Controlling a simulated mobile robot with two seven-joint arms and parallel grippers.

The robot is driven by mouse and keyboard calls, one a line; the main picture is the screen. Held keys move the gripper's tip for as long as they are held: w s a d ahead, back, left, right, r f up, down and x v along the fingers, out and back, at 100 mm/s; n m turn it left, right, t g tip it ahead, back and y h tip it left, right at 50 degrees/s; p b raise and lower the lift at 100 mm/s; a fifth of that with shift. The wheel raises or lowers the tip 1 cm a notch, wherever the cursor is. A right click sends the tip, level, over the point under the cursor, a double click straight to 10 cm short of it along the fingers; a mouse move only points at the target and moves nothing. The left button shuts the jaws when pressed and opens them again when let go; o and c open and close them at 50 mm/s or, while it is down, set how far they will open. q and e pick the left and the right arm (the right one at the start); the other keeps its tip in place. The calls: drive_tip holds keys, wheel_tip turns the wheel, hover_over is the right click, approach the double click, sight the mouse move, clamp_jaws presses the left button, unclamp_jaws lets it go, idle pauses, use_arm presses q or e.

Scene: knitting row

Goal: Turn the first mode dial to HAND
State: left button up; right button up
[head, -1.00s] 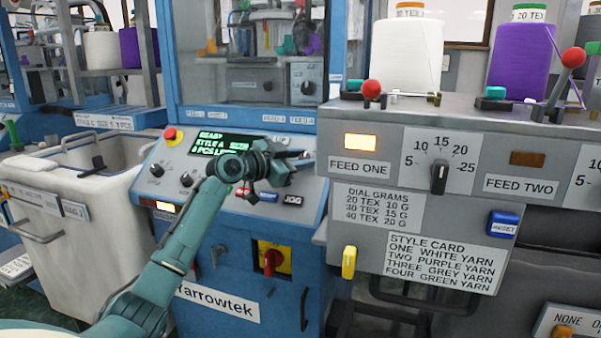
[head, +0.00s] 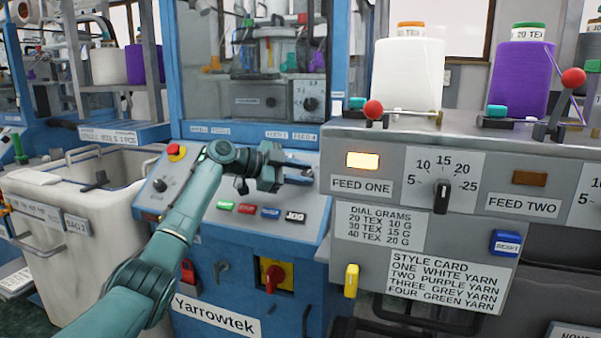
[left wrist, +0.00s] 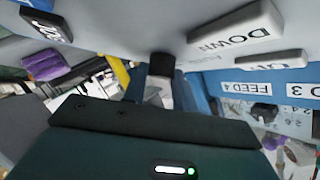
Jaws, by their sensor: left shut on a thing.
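My left gripper (head: 300,173) reaches over the right end of the blue Yarrowtek machine's sloping panel (head: 250,196). In the head view it hides the dial under it. In the left wrist view a small black knob (left wrist: 161,66), which I take for the mode dial, stands straight in front of the gripper body, beside blurred, upside-down lettering. The gripper is shut on this dial. Its setting cannot be read. White DOWN (left wrist: 236,33) and UP (left wrist: 271,60) keys lie near it. My right gripper is not in view.
Coloured keys and the JOG key (head: 295,216) sit below the gripper. A red emergency button (head: 176,151) is at the panel's left. The grey feed unit (head: 345,270) stands close at the right, with its own dial (head: 442,195). A white bin (head: 75,225) stands at left.

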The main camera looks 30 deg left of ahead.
use_arm(q)
drive_tip(key=o, duration=1)
drive_tip(key=shift+c, duration=0.2)
drive_tip(key=v, duration=1.3)
drive_tip(key=shift+b, duration=0.45)
